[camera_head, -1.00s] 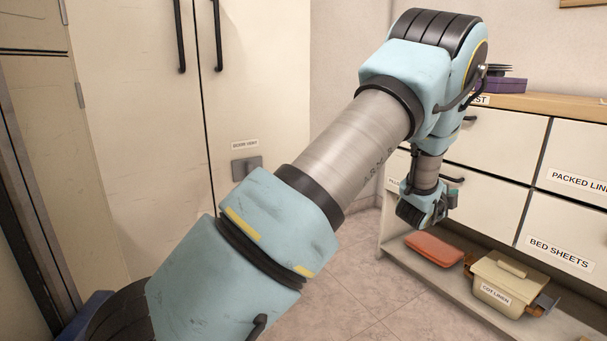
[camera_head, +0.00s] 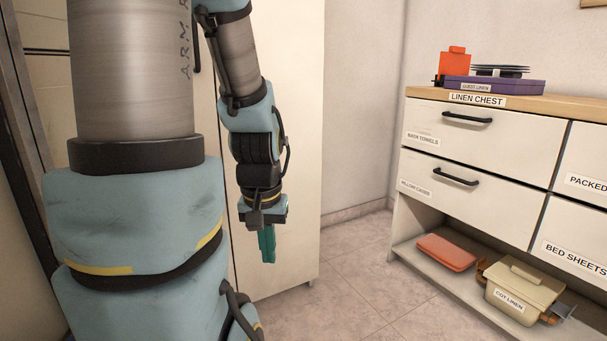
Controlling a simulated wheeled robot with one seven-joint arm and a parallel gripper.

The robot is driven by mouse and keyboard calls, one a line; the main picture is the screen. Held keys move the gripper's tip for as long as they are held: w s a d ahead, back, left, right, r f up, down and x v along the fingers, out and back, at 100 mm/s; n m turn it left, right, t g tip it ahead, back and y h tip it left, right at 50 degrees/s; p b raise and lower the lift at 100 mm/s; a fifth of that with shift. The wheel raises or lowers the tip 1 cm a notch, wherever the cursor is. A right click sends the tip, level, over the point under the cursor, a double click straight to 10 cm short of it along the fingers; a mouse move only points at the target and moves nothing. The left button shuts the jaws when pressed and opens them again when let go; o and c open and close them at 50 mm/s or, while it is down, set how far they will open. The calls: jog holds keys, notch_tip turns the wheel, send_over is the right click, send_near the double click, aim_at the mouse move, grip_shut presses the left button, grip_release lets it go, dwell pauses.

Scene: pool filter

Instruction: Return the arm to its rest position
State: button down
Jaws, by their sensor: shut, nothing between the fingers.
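My arm is raised at the left of the head view, its thick lower links close to the camera. Its forearm hangs down in front of the white cabinet. My gripper (camera_head: 267,258) points down at the end of it, with teal fingers close together and nothing held. It hangs above the floor, apart from the linen chest. The upper bend of the arm is out of the picture at the top.
A white linen chest (camera_head: 475,140) with black-handled drawers stands at the right. On its top are a purple box (camera_head: 495,86), dark plates (camera_head: 500,70) and an orange item (camera_head: 456,65). Its low shelf holds a red-orange case (camera_head: 446,252) and a beige bin (camera_head: 515,284). Floor (camera_head: 350,270) between is clear.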

notch_tip(320, 180, up, 35)
jog(key=p, duration=3.4)
jog(key=shift+w, duration=0.15)
jog(key=shift+f, duration=0.1)
